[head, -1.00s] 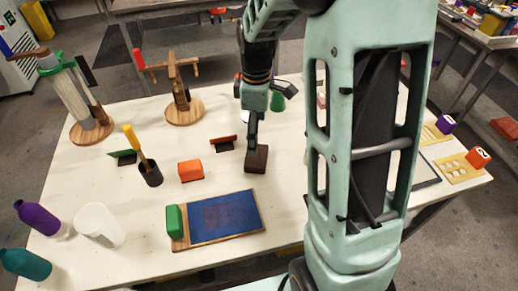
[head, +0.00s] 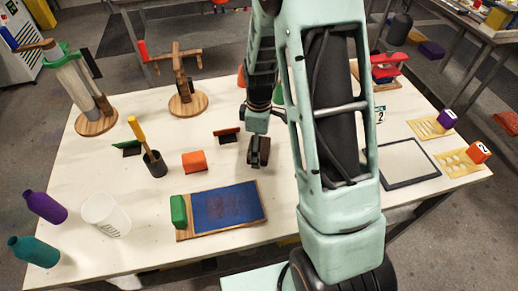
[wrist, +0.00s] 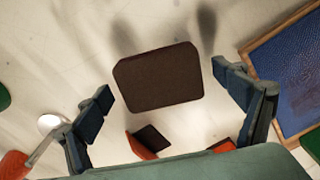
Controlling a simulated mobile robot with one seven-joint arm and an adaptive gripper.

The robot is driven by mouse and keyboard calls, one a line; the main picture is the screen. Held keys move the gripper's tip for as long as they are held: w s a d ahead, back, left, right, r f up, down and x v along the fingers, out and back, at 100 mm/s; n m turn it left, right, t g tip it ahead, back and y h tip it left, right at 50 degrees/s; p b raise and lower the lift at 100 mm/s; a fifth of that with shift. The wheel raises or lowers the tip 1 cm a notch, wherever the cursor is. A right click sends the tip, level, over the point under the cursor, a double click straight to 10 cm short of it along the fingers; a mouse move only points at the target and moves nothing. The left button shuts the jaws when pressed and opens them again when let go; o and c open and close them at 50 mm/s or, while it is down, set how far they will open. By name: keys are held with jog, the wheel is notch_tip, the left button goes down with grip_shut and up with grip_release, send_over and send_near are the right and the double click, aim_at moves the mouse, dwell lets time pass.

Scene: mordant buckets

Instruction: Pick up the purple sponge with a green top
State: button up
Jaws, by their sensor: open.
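No sponge that is clearly purple with a green top shows. A dark brown block with rounded corners (wrist: 158,78) lies on the white table between my fingers in the wrist view. In the head view, the block (head: 259,152) is partly covered by the fingers. My gripper (wrist: 166,98) is open, one finger on each side of the block, with visible gaps. Its exact height above the table is hard to tell. In the head view my gripper (head: 258,140) is small and dark against the block.
An orange block (head: 194,162), a dark brush-like item with a red edge (head: 227,135) and a cup with a yellow-handled tool (head: 155,163) stand left. A blue panel board (head: 226,206) with a green block (head: 178,211) lies in front. A grey framed pad (head: 408,163) lies right.

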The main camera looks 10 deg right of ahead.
aim_at(261, 154)
jog(key=c, duration=0.8)
jog(key=shift+c, duration=0.3)
jog(key=shift+r+p, duration=0.35)
jog(key=shift+r, duration=0.2)
jog(key=r+p, duration=0.1)
jog(key=r, duration=0.1)
jog(key=s+r+p, duration=0.1)
jog(key=r, duration=0.1)
jog(key=s+r+p, duration=0.1)
jog(key=shift+s+r, duration=0.2)
jog(key=shift+r, duration=0.2)
jog(key=s+r, duration=0.6)
jog(key=s, duration=0.5)
jog(key=shift+s, duration=0.35)
